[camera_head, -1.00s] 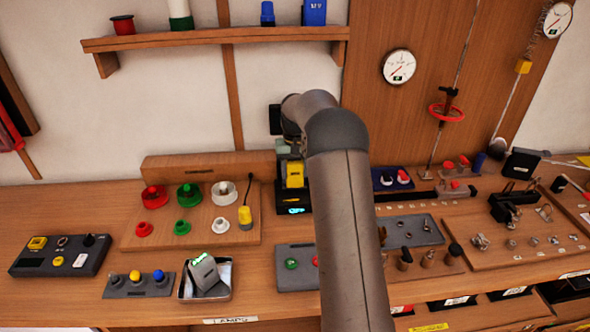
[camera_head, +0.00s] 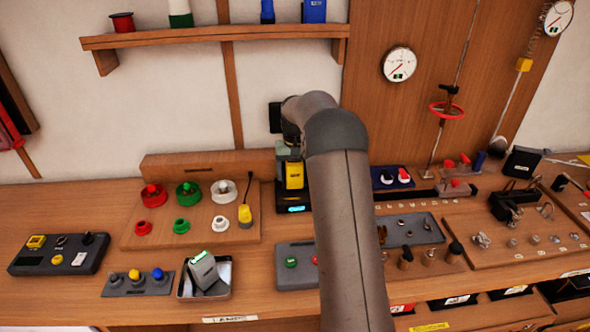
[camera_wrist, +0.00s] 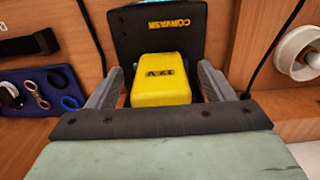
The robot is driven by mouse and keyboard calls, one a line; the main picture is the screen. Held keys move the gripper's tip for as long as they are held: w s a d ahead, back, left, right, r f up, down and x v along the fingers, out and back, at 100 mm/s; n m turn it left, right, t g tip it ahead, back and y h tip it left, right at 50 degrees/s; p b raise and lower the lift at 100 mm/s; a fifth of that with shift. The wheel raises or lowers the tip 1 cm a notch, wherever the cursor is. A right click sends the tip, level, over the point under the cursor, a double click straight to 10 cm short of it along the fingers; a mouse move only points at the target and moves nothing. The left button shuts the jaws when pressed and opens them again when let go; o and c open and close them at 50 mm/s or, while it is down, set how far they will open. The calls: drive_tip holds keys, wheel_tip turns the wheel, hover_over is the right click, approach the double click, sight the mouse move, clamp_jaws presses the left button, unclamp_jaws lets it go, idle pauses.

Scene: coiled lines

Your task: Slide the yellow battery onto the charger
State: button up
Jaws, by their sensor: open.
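The yellow battery (camera_head: 294,176) stands against the black charger (camera_head: 282,205), above its lit cyan strip. In the wrist view the battery (camera_wrist: 161,78) lies in front of the charger's dark, yellow-lettered plate (camera_wrist: 160,38). My gripper (camera_wrist: 160,87) is open, with one grey finger on each side of the battery and a narrow gap showing between each finger and it. In the head view my arm reaches to just above the battery and hides part of the charger's right side. How deep the battery sits in the charger cannot be told.
A wooden board (camera_head: 133,240) with coloured knobs and a yellow plug stands left of the charger. A metal tray (camera_head: 230,285) holds a grey device. A blue mat (camera_head: 381,186) with rings lies to the right. A shelf (camera_head: 215,36) runs above.

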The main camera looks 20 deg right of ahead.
wheel_tip(320, 180, up, 17)
drive_tip(key=shift+r+b, duration=0.2)
drive_tip(key=shift+b, duration=0.2)
idle(0.4)
drive_tip(key=s+a+f+n, duration=0.2)
drive_tip(key=s+a, duration=0.6)
drive_tip(key=s, duration=0.5)
drive_tip(key=s+a+f+n, duration=0.1)
drive_tip(key=s+a+f, duration=0.1)
drive_tip(key=s+a, duration=0.8)
drive_tip(key=s+f, duration=0.3)
drive_tip(key=s, duration=0.5)
drive_tip(key=s+f+n, duration=0.1)
drive_tip(key=s+f, duration=0.3)
drive_tip(key=s, duration=0.4)
drive_tip(key=shift+a+f+t, duration=0.3)
drive_tip(key=shift+a+t, duration=0.05)
drive_tip(key=shift+t, duration=0.05)
